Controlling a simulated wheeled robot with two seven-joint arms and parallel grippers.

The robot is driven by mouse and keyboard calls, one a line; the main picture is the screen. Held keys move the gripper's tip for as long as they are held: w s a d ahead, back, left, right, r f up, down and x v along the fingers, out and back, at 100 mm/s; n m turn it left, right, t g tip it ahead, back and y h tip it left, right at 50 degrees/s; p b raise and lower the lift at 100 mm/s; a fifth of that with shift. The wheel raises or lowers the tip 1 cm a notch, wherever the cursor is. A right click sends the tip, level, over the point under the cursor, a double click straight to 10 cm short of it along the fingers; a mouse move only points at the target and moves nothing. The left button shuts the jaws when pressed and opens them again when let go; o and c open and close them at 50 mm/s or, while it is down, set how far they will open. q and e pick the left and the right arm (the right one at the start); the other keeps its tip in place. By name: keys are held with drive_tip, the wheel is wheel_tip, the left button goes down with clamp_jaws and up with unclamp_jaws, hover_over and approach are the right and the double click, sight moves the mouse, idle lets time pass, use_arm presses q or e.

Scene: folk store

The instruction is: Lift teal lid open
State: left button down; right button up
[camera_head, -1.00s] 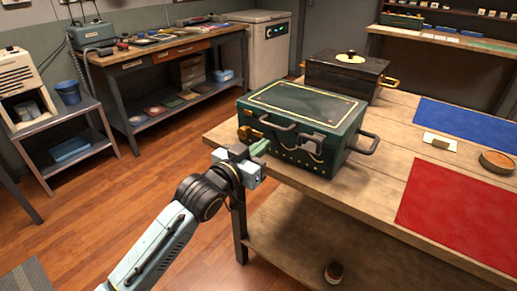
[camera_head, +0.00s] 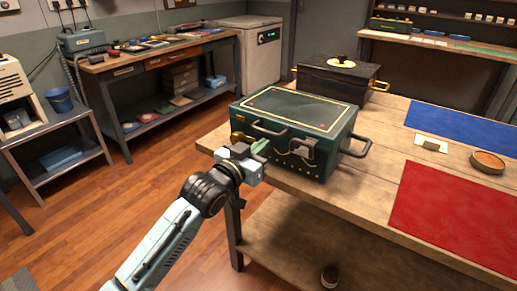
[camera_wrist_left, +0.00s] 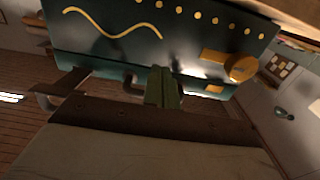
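The teal case (camera_head: 310,160) stands on the wooden table, its teal lid (camera_head: 295,108) closed, with gold trim, dark handles on the front and right side, and a gold latch (camera_head: 238,137) at the left. My left gripper (camera_head: 260,148) is at the case's front left, just below the front handle (camera_head: 271,129). In the left wrist view its green fingers (camera_wrist_left: 163,88) are together in front of the case's front face (camera_wrist_left: 150,35); nothing is visibly held between them. Whether the fingertips touch the case is hard to tell. My right gripper is out of view.
A black box (camera_head: 340,78) with gold handles stands behind the case. A red mat (camera_head: 452,215), a blue mat (camera_head: 462,128) and a round dish (camera_head: 488,161) lie to the right. A small jar (camera_head: 330,276) is on the lower shelf.

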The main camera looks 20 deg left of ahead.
sight(265, 133)
use_arm(q)
drive_tip(key=shift+x, duration=1.3)
drive_tip(key=shift+s+a+p, duration=0.15)
drive_tip(key=shift+s+p, duration=0.2)
drive_tip(key=shift+p, duration=0.15)
drive_tip(key=shift+r+p, duration=1.3)
drive_tip(key=shift+p, duration=0.15)
drive_tip(key=shift+r, duration=0.15)
